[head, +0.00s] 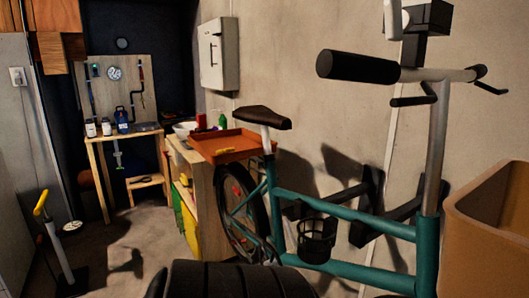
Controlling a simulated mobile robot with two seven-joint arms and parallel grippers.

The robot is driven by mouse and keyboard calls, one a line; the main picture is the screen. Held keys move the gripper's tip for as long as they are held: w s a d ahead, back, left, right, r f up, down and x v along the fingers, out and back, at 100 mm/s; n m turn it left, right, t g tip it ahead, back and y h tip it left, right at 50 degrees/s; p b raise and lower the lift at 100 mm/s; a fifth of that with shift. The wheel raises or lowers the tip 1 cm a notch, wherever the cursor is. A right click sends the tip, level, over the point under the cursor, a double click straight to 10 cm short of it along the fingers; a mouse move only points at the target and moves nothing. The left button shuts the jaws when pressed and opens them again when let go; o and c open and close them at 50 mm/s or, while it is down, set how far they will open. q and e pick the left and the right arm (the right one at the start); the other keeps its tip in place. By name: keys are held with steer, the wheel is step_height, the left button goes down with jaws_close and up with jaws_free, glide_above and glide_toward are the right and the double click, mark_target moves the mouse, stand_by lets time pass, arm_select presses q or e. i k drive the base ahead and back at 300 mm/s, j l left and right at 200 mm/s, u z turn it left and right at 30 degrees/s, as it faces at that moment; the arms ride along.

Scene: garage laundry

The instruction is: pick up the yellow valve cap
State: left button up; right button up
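I cannot make out a yellow valve cap for certain. A teal bicycle (345,212) stands large across the right half of the head view, its handlebar raised towards me. An orange-red tray (238,155) sits on the wooden cabinet behind the saddle. A small yellow item (218,148) shows at the tray, too small to name. Neither of my grippers shows in this view.
A wooden workbench (128,134) with a pegboard and bottles stands at the back left. A floor pump (58,245) with a yellow handle stands at the left. A tan bin (490,240) fills the right edge. The floor between pump and cabinet is mostly clear.

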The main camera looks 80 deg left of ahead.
mark_target(230, 150)
steer(key=i+u, duration=0.1)
steer(key=u, duration=2.85)
